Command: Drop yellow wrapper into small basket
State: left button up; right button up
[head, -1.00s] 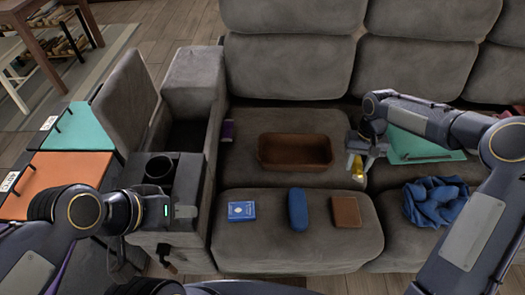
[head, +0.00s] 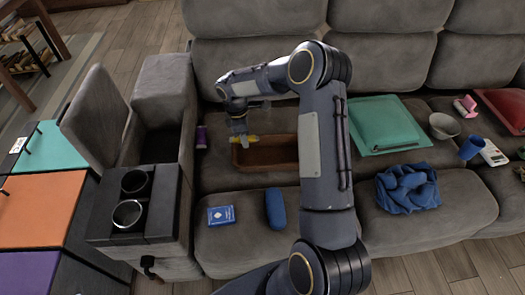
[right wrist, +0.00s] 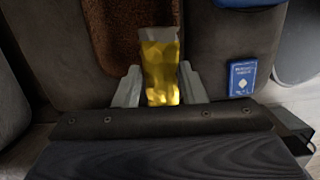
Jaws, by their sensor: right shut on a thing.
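The small basket (head: 275,153) is a brown rectangular tray on the sofa seat; my right arm hides part of its right side. My right gripper (head: 243,139) is at the basket's left end, shut on the yellow wrapper (head: 250,139). In the right wrist view the shiny yellow wrapper (right wrist: 160,72) stands between the two grey fingers. The brown basket (right wrist: 118,35) shows behind it there, up and to the left. The wrapper appears to be above the basket's left end. My left gripper is not in view.
A blue card box (head: 221,215) and a blue case (head: 275,208) lie on the seat in front. A purple item (head: 201,137) is left of the basket. A teal cushion (head: 388,124), blue cloth (head: 407,187) and grey bowl (head: 444,125) lie to the right.

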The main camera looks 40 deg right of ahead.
jog(key=s+d+n+t+p, duration=0.1)
jog(key=s+d+n+p, duration=0.1)
jog(key=d+n, duration=0.85)
notch_tip(320, 180, down, 6)
jog(key=b, duration=0.4)
jog(key=shift+d+b, duration=0.4)
jog(key=shift+m, duration=0.25)
jog(key=o, duration=1)
notch_tip(320, 180, up, 8)
jog(key=a+p, duration=0.1)
